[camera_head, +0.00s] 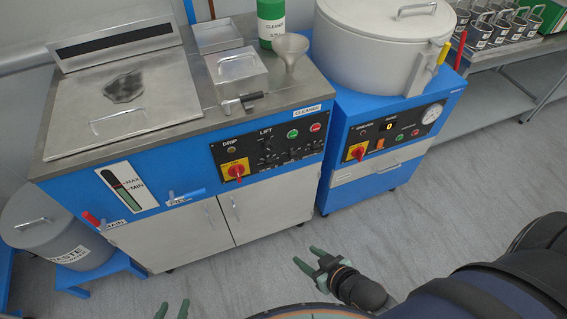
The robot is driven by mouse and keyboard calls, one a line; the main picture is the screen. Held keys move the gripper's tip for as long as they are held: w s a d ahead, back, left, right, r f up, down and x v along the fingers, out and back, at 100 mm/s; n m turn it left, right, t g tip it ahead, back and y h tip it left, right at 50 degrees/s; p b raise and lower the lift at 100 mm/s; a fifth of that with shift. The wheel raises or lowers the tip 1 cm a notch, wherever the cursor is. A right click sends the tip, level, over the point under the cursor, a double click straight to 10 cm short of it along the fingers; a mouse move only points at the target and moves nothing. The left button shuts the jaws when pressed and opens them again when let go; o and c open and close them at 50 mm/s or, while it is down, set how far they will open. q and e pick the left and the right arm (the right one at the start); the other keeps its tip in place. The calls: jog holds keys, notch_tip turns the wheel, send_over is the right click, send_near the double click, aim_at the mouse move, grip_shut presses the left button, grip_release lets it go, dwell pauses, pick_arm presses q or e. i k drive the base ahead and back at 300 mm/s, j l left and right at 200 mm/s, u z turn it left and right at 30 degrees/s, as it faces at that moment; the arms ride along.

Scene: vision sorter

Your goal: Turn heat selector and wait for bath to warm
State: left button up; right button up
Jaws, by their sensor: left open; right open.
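The bath is a blue and steel cleaning machine with its metal lid (125,92) closed. Its black control panel (262,150) carries DRIP and LIFT labels, small dark controls, a green and a red button, and a red rotary knob (236,170) on a yellow plate. The small labels are too blurred to tell which control is the heat selector. My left gripper (173,309) is open and empty at the bottom edge, in front of the cabinet doors. My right gripper (308,258) is open and empty above the floor, below and to the right of the panel.
A blue unit with a round lidded pot (378,55) stands to the right. A grey waste bin (58,236) is at the left. A red drain handle (91,217) and a blue handle (186,196) stick out in front. A funnel (291,52) stands on the worktop. The floor in front is clear.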

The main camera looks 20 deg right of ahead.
aim_at(268, 163)
jog(key=l, duration=0.9)
jog(key=i+l, duration=0.15)
jog(key=l, duration=0.7)
